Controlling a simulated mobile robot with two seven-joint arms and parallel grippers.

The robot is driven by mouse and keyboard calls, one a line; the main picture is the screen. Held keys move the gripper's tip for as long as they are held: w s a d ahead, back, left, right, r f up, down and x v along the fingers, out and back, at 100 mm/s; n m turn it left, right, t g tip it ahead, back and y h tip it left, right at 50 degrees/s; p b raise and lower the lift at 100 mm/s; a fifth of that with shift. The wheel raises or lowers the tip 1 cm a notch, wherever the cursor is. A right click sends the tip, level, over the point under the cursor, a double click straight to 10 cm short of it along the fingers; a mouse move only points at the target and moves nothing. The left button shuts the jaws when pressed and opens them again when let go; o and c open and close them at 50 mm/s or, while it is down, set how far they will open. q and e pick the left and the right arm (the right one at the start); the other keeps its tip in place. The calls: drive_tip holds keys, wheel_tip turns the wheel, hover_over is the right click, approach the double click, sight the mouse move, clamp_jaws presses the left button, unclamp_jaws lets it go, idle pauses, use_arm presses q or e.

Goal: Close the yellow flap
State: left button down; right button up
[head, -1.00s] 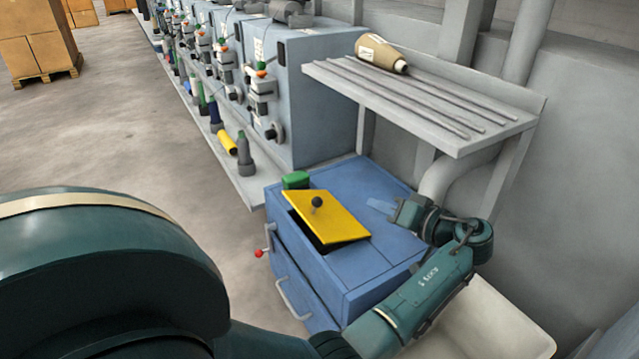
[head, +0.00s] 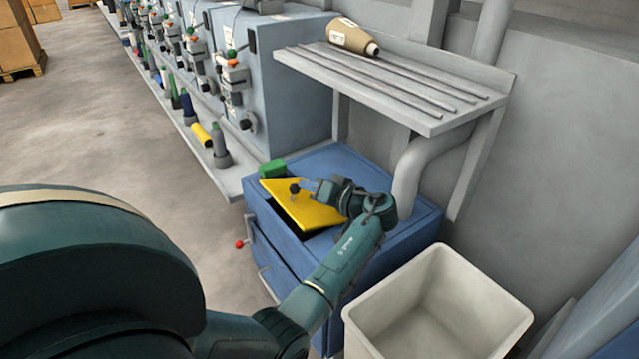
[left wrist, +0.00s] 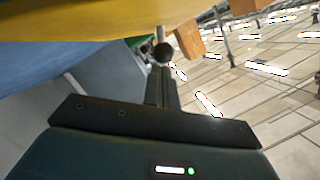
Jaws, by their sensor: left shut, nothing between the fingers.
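The yellow flap (head: 315,212) sits tilted over an opening in the top of the blue cabinet (head: 405,205), with a dark gap under its edge. A dark ball knob (head: 295,189) stands on the flap. My left gripper (head: 312,186) is shut and empty, just right of the knob over the flap. In the left wrist view the flap (left wrist: 90,18) spans the top, and the knob (left wrist: 163,53) is close in front of the shut fingertips (left wrist: 162,75). I cannot tell whether they touch. My right gripper is not in view.
A green block (head: 272,168) lies at the cabinet's far left corner. A red-tipped lever (head: 239,244) sticks out at its left side. A pale bin (head: 440,300) stands at right front.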

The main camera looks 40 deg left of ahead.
sight(291, 200)
use_arm(q)
drive_tip(key=shift+f, duration=0.1)
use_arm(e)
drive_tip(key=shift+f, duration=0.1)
